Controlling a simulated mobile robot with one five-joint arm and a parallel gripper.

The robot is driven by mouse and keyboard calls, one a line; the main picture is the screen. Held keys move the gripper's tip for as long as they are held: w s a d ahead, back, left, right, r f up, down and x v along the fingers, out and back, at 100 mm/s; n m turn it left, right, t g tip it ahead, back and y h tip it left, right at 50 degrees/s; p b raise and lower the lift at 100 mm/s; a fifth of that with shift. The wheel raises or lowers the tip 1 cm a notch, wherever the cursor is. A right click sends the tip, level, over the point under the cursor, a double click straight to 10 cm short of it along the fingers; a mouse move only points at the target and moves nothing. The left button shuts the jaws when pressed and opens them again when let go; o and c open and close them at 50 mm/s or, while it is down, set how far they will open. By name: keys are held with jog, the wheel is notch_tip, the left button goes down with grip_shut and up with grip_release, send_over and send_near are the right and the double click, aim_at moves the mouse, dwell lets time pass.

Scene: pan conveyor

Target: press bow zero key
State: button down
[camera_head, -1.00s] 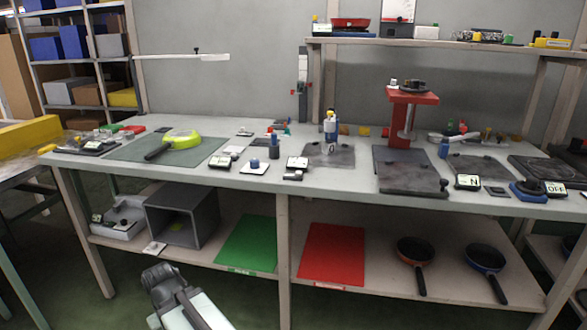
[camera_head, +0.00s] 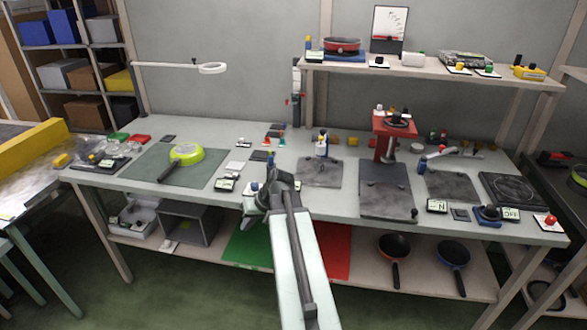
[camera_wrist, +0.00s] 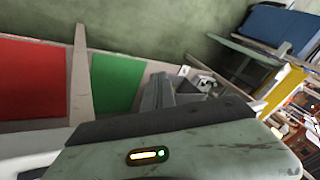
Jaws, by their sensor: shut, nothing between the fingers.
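My gripper (camera_head: 270,183) shows in the head view at the front edge of the bench, above the middle of the worktop. Its fingertips are small and dark there, and it appears shut and empty. A blue button (camera_head: 254,187) on a pale plate sits just left of it, partly covered by it. A small display unit (camera_head: 225,184) lies further left. I cannot read a label that marks the bow zero key. The wrist view shows no fingertips or key.
A lime-green pan (camera_head: 187,155) lies on a dark green mat at left. A red press (camera_head: 390,130) stands at right. The lower shelf holds a grey box (camera_head: 190,226) and two pans, including an orange one (camera_head: 394,247).

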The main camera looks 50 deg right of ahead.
jog(key=s+d+r+m+t+h+p, duration=0.1)
jog(key=s+d+r+t+p, duration=0.1)
jog(key=d+r+p, duration=0.3)
jog(key=s+d+r+m+t+p, duration=0.1)
jog(key=s+d+r+p, duration=0.3)
jog(key=d+r, duration=0.8)
jog(key=shift+d+r+m+t+h+p, duration=0.25)
jog(key=shift+m+t+h+p, duration=0.15)
jog(key=shift+p, duration=0.4)
jog(key=shift+s+f, duration=0.1)
notch_tip(320, 180, down, 9)
jog(key=b, duration=0.9)
jog(key=shift+r, duration=0.2)
jog(key=shift+f+b, duration=0.3)
jog(key=shift+f, duration=0.1)
